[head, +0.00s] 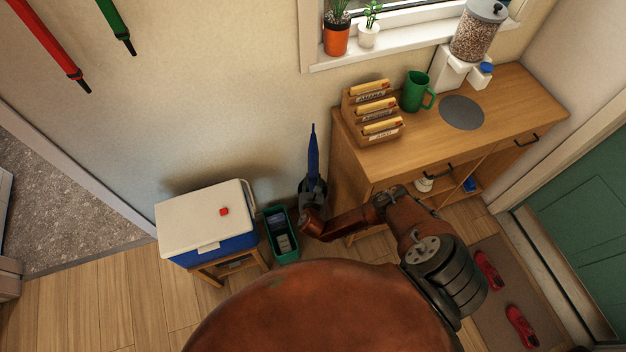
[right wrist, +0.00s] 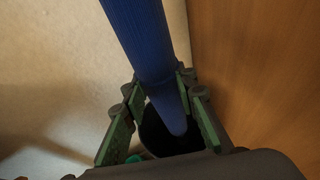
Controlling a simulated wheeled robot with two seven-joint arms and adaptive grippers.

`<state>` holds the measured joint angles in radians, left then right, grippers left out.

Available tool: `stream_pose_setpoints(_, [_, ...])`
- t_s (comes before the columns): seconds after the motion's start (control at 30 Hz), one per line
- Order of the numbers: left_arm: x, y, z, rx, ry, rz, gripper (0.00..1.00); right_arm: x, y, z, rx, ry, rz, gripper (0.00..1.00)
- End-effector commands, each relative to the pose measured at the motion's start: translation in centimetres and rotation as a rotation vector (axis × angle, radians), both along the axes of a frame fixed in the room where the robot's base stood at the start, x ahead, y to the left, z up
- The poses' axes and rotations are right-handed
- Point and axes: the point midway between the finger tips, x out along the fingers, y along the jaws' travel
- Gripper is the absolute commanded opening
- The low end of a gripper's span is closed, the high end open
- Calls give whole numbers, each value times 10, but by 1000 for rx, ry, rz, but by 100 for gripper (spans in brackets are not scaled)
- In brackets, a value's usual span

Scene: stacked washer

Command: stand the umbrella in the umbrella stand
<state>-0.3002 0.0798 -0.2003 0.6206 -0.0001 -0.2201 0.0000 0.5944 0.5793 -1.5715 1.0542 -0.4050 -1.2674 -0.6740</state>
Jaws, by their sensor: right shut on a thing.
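The blue umbrella (head: 313,150) stands nearly upright in the gap between the wall and the wooden cabinet. My right gripper (head: 313,190) is around it, low on its length, and shut on it. In the right wrist view the umbrella (right wrist: 140,40) runs down between the green-padded fingers (right wrist: 163,122). Its lower end is over or inside the dark round opening of what looks like the umbrella stand (right wrist: 155,135); I cannot tell how deep. In the head view my gripper hides most of the stand. My left gripper is not in view.
A green bin (head: 282,246) and a blue-and-white cooler (head: 205,220) on a wooden stool are left of the gripper. The wooden cabinet (head: 480,115) is close on the right, bearing a letter rack (head: 372,112) and a green mug (head: 415,92). Red shoes (head: 520,325) lie on a mat.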

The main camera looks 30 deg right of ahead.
Motion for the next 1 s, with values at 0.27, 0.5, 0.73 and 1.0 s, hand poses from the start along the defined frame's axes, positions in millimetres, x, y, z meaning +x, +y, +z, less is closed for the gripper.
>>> stream_pose_setpoints(0.27, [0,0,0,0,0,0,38,0,0,0,-1,-1,0,44])
stream_pose_setpoints(0.5, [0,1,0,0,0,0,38,-1,0,-1,1,2,0,46])
stream_pose_setpoints(0.73, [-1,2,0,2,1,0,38,-10,7,3,2,3,0,46])
stream_pose_setpoints(1.0, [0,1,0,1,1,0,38,-50,35,24,4,3,-1,46])
